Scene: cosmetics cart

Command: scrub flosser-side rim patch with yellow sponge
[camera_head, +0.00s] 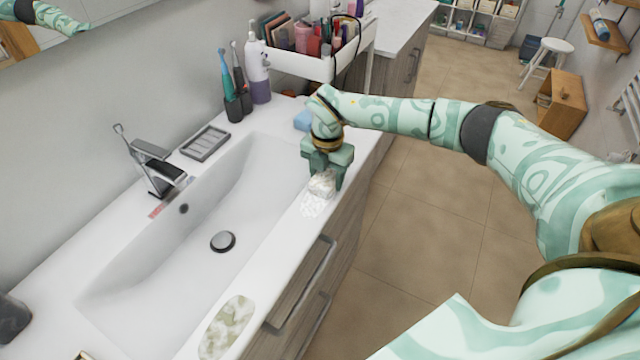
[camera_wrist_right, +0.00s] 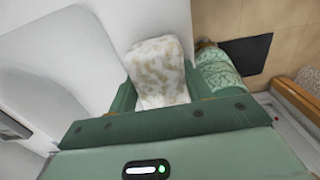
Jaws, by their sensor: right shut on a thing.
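My right gripper (camera_head: 325,172) is over the front rim of the sink (camera_head: 290,215), at its flosser-side end. It is shut on the sponge (camera_head: 322,184), which looks pale and foam-covered, with little yellow showing. In the right wrist view the sponge (camera_wrist_right: 158,72) sits between the fingers of the right gripper (camera_wrist_right: 157,95). A whitish, foamy rim patch (camera_head: 312,206) lies just below the sponge; whether they touch is unclear, and part of the patch may be hidden. The white and purple flosser (camera_head: 257,72) stands at the back. My left gripper is not in view.
A mottled greenish patch (camera_head: 228,327) lies on the near rim. The faucet (camera_head: 155,170) and soap dish (camera_head: 205,143) are along the wall. A toothbrush holder (camera_head: 238,103), blue block (camera_head: 302,120) and filled cart (camera_head: 300,62) are beyond. Floor is open right of the cabinet.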

